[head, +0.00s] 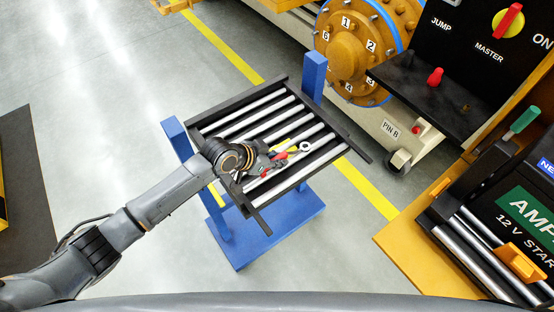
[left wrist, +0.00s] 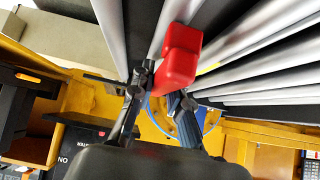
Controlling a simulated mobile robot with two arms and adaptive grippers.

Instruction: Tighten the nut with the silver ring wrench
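A silver ring (head: 305,146), the visible end of a wrench, lies on the roller stand in the head view. Red and yellow pieces lie beside it; I cannot tell which of them belong to the wrench. My left gripper (head: 264,164) is low over the rollers, just left of these pieces. In the left wrist view its fingers (left wrist: 162,88) are apart, with a red block (left wrist: 181,58) close to their tips. I see no clear grip on it. The numbered orange hub (head: 346,52) with several nuts is at the top. My right gripper is not in view.
The roller stand has a dark frame (head: 240,94) and blue posts (head: 314,72). A black control panel (head: 470,45) and a dark shelf stand at the right. A yellow cart (head: 395,245) with a starter box is at the lower right. The floor at left is mostly clear.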

